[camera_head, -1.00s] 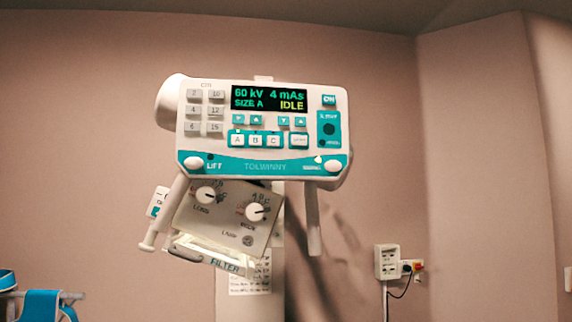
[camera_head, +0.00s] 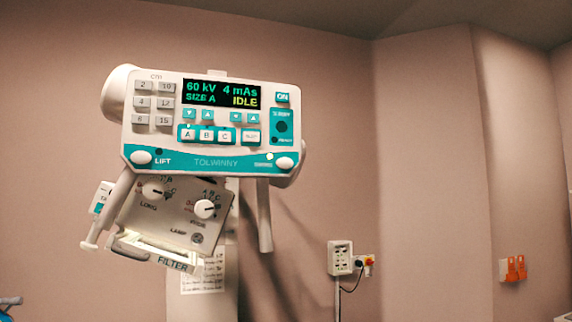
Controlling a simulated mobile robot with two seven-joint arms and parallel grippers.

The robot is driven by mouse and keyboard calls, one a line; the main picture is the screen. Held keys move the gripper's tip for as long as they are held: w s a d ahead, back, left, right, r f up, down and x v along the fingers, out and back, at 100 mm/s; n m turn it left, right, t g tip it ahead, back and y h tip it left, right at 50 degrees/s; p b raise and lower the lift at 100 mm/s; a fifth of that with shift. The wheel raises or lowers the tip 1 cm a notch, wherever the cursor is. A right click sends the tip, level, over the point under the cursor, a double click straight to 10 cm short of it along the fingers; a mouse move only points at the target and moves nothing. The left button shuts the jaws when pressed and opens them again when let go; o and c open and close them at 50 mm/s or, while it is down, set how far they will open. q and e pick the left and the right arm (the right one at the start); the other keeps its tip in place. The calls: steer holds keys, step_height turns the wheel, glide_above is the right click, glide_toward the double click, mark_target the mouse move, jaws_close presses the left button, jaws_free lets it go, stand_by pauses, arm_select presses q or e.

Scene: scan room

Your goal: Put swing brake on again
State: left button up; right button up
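The X-ray tube head's control panel (camera_head: 212,125) fills the left middle of the head view. Its display (camera_head: 222,93) reads 60 kV, 4 mAs, SIZE A, IDLE. A white oval knob (camera_head: 141,158) sits at the lower left beside the word LIFT. A second white oval knob (camera_head: 285,163) sits at the lower right beside a small label too blurred to read. White handles hang at the left (camera_head: 110,208) and right (camera_head: 264,215). Neither of my grippers is in view.
Below the panel hangs a tilted collimator box (camera_head: 172,215) with two dials and a FILTER slot. A wall socket (camera_head: 340,258) with a plugged cable is right of it. Orange switches (camera_head: 513,268) are on the far right wall. The space right of the panel is free.

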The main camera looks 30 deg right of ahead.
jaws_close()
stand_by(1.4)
